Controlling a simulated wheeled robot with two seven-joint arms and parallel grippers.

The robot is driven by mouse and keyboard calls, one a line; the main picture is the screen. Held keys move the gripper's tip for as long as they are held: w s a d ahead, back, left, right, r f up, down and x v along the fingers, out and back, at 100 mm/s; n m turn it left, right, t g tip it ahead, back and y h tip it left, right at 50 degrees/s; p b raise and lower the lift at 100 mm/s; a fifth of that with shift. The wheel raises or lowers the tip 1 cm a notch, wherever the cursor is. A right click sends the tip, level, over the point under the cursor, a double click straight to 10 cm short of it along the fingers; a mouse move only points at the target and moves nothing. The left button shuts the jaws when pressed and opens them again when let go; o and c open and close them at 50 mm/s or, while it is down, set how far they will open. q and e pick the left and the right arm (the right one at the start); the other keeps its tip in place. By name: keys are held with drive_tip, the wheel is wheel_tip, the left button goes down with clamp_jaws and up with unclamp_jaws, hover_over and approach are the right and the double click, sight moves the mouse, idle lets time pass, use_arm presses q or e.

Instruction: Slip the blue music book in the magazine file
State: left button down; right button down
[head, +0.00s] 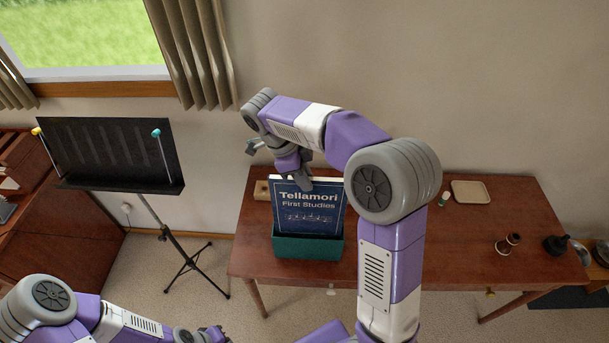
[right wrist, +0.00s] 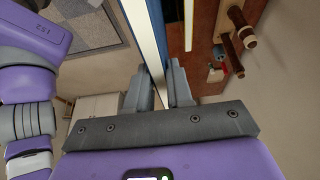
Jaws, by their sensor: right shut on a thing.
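The blue music book (head: 309,207), titled "Tellamori First Studies", stands upright with its lower part inside the dark green magazine file (head: 307,246) on the wooden table. The file's front wall hides the book's bottom edge. My right gripper (head: 296,177) is at the book's top edge and shut on it. In the right wrist view the book's pale edge (right wrist: 149,45) runs between the two fingers. My left gripper (head: 208,334) is at the bottom edge of the head view, low and away from the table; its fingers are too small and cut off to read.
The wooden table (head: 470,240) also holds a beige tray (head: 470,191), a small green-and-white item (head: 445,198), brown cylinders (head: 508,243) and a dark round object (head: 555,244). A black music stand (head: 112,152) stands on the floor at left, beside a brown piano (head: 60,235).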

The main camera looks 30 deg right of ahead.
sight(293, 192)
drive_tip(key=shift+f+b, duration=5.05)
drive_tip(key=shift+f, duration=1.65)
drive_tip(key=c, duration=0.9)
unclamp_jaws()
drive_tip(key=p+v, duration=0.2)
drive_tip(key=v, duration=0.5)
drive_tip(key=shift+w+r, duration=0.1)
drive_tip(key=shift+r, duration=0.25)
